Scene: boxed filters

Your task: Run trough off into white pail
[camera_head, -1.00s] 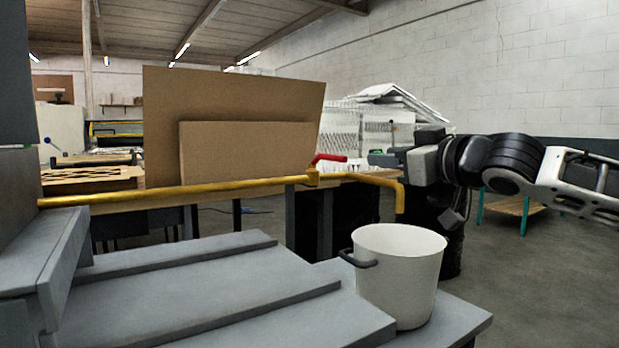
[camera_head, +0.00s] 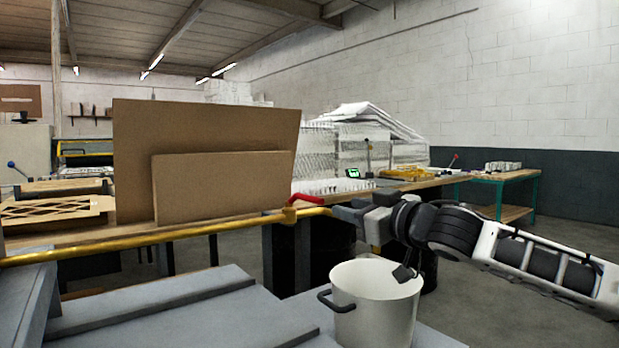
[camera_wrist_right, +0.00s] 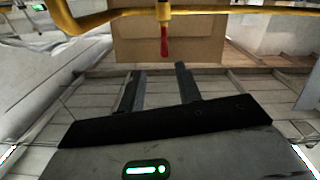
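The white pail (camera_head: 372,312) stands upright on a grey ledge, its dark handle facing left. A yellow pipe (camera_head: 150,240) runs from the left to a valve with a red lever (camera_head: 307,200). The downward spout is hidden behind my right arm. My right gripper (camera_head: 340,212) is just right of the lever, above and behind the pail. In the right wrist view, its fingers (camera_wrist_right: 160,78) are apart and empty, and the red lever (camera_wrist_right: 164,40) lies beyond them, not touching. A grey walled body (camera_head: 25,305) is at the left edge; I cannot tell whether it is the trough. My left gripper is out of view.
Grey stepped surfaces (camera_head: 190,310) fill the front left. Brown cardboard panels (camera_head: 222,185) stand behind the pipe on a wooden bench. A green-legged table (camera_head: 505,185) is at the back right. Open floor lies at the right.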

